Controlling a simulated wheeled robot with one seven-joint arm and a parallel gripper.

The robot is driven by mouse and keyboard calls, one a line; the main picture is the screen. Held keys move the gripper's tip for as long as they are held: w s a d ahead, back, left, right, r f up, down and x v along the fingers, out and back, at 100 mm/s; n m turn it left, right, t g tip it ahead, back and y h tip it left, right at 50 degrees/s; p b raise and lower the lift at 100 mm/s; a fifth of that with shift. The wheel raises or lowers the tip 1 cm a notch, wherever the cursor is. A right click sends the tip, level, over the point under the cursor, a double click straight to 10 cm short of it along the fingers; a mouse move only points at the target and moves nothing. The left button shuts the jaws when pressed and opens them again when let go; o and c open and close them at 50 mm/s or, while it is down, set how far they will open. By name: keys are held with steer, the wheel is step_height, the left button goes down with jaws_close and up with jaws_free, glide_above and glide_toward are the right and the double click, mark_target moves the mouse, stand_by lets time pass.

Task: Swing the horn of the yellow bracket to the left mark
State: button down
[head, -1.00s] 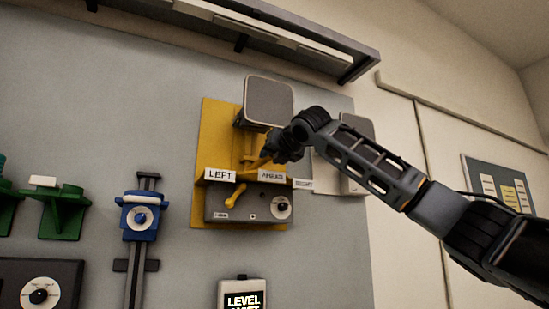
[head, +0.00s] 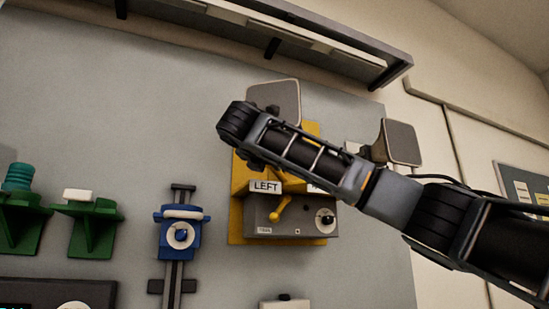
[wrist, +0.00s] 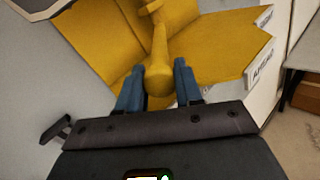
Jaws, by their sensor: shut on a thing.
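The yellow bracket (head: 238,215) is on the grey wall panel, with a grey square horn (head: 275,98) above it. The horn face is partly covered by my arm. The white LEFT mark (head: 265,187) is on the bracket's front edge. The AHEAD mark shows in the wrist view (wrist: 262,65). My gripper (wrist: 158,75) is shut on the horn's yellow handle (wrist: 159,45), with its blue fingertips on either side of the knob. In the head view the fingertips are mostly hidden near the LEFT mark. Whether the handle lines up exactly with it I cannot tell.
A grey box (head: 290,218) with a small yellow lever (head: 281,208) and a dial sits below the marks. Another grey horn (head: 400,142) stands to the right. A blue slider (head: 180,230) and green brackets (head: 90,228) are on the left. A shelf (head: 310,35) overhangs above.

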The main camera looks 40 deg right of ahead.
steer(key=shift+w+a+f+m+g+h, duration=0.3)
steer(key=shift+w+a+g, duration=0.1)
steer(key=shift+w, duration=0.15)
steer(key=c, duration=1)
jaws_free()
steer(key=shift+o, duration=1.3)
steer(key=shift+r, duration=0.2)
steer(key=shift+s, duration=0.1)
steer(key=b+v, duration=0.2)
steer(key=v, duration=0.5)
steer(key=shift+s+a, duration=0.15)
steer(key=shift+a, duration=0.1)
